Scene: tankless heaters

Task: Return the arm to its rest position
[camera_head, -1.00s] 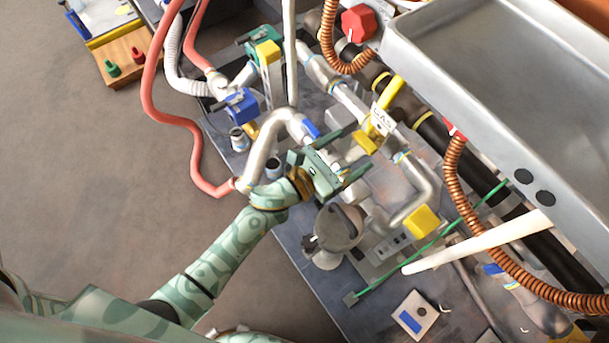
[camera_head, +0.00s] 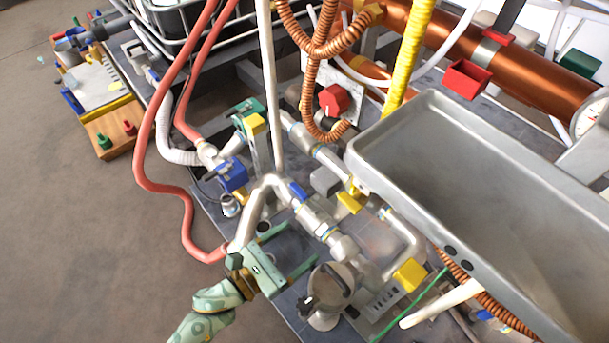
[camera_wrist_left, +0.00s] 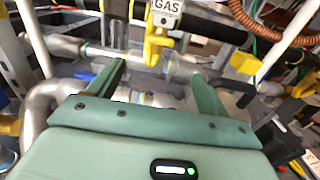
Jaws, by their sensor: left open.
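My left arm, green with a swirl pattern, comes in from the bottom left of the head view. Its left gripper (camera_head: 301,243) is open, with nothing between the fingers. It is above the work surface, beside the bent silver pipe (camera_head: 250,215) and to the upper left of the round metal pump-like part (camera_head: 328,290). In the left wrist view the two fingers (camera_wrist_left: 160,70) stand wide apart, with pipes beyond them. A yellow valve handle (camera_wrist_left: 157,42) with a GAS tag (camera_wrist_left: 164,13) is past the fingertips. My right gripper is not in view.
A grey metal trough (camera_head: 480,190) fills the right side. Red hoses (camera_head: 150,180), a copper coiled hose (camera_head: 312,95) and a blue valve (camera_head: 232,175) crowd the area beyond the gripper. Open floor (camera_head: 90,240) lies to the left.

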